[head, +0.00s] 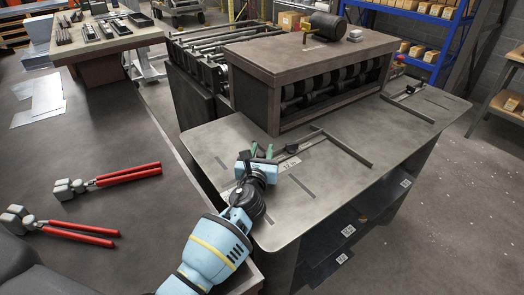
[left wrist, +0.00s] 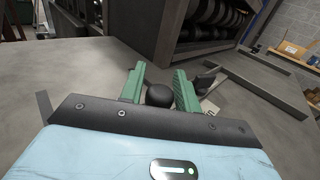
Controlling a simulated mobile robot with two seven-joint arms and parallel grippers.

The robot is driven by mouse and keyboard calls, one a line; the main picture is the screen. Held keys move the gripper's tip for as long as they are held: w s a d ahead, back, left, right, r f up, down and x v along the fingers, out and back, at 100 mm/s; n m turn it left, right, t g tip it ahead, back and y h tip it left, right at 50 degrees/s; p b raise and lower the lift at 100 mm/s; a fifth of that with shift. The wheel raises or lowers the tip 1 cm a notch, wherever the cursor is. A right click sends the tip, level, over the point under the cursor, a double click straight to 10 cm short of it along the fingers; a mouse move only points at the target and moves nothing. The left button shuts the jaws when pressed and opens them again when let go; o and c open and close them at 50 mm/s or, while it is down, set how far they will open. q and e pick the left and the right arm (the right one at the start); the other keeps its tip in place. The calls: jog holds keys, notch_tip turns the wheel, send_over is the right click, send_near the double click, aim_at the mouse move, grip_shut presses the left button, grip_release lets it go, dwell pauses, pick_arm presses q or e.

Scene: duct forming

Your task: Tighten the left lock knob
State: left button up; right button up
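My left gripper (head: 262,150) is over the near left part of the grey machine table (head: 330,205). In the left wrist view its two green fingers (left wrist: 159,84) stand apart, with a round black knob (left wrist: 159,95) between them. The knob nearly fills the space, and I cannot tell whether both fingers press on it. The head view does not show this knob clearly behind the gripper. Just right of the fingers is a dark clamp piece (left wrist: 207,78) at the end of the left guide bar (head: 343,149); it also shows in the head view (head: 291,149). My right gripper is not in view.
The roller machine (head: 310,75) stands behind the gripper, with a motor (head: 327,26) on top. A second guide bar (head: 408,107) lies farther right. Red-handled tools (head: 110,180) lie on the dark bench (head: 100,235) at left.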

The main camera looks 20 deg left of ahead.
pick_arm(q)
jog(key=shift+o, duration=1.4)
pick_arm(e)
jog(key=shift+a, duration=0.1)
pick_arm(q)
jog(key=shift+s, duration=0.1)
jog(key=shift+s, duration=0.3)
jog(key=s, duration=0.3)
jog(key=s+p, duration=0.1)
jog(key=s, duration=0.1)
jog(key=shift+s+d, duration=0.35)
jog(key=shift+d, duration=0.05)
jog(key=shift+s, duration=0.65)
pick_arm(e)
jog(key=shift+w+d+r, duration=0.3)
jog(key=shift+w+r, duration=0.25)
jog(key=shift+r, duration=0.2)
pick_arm(q)
jog(key=shift+d, duration=0.1)
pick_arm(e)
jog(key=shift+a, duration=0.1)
